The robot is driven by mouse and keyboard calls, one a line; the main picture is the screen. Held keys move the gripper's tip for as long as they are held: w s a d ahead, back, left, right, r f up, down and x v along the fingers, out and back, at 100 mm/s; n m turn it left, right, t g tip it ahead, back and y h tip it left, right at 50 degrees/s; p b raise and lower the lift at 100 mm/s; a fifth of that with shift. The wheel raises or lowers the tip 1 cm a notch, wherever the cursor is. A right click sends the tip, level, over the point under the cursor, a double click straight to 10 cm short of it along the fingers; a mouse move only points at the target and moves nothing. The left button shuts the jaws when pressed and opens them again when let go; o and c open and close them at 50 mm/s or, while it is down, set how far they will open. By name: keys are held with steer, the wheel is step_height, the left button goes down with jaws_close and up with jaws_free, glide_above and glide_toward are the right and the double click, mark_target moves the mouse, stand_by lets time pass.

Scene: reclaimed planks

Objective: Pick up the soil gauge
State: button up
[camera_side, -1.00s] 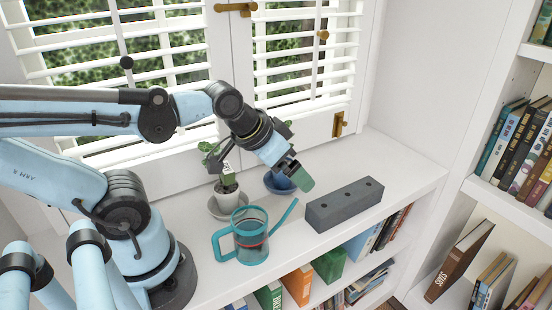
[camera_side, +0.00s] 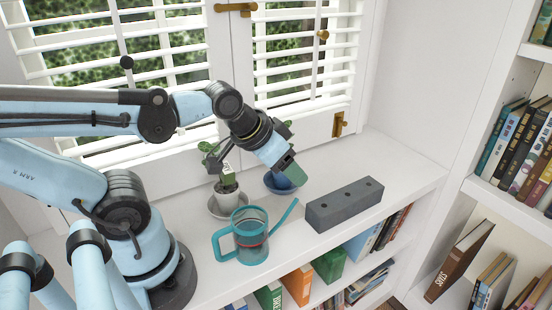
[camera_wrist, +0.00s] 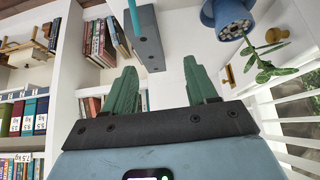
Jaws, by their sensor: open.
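My gripper (camera_side: 292,171) is in the air above the white sill, in front of the blue pot (camera_side: 280,183). Its two green fingers stand apart with nothing between them in the wrist view (camera_wrist: 160,70). A white upright piece (camera_side: 227,169) shows among the leaves in the white pot (camera_side: 228,197), left of my gripper; it may be the soil gauge, but it is too small to tell. No soil gauge can be made out in the wrist view, where the blue pot (camera_wrist: 228,19) shows at the top.
A grey block with round holes (camera_side: 344,207) lies right of my gripper. A teal watering can (camera_side: 251,240) stands at the sill's front, its spout pointing right. Louvred shutters (camera_side: 300,58) are behind. Bookshelves (camera_side: 510,215) are at the right. The sill's right end is clear.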

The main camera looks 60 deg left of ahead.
mark_target(227, 185)
steer(key=s+a+r+n+g, duration=0.4)
steer(key=a+n, duration=0.2)
steer(key=n, duration=0.3)
steer(key=s+a+r+n+g, duration=0.35)
steer(key=a+n, duration=0.25)
steer(key=n, duration=0.2)
steer(key=shift+s+d+f, duration=0.1)
steer(key=shift+s+f, duration=0.05)
steer(key=shift+f, duration=1.85)
steer(key=shift+s+d+f, duration=0.1)
steer(key=shift+d+f, duration=0.05)
steer(key=shift+f, duration=1.8)
steer(key=shift+s+d+f, duration=0.1)
steer(key=shift+s+f, duration=0.05)
steer(key=shift+f, duration=1.85)
jaws_close()
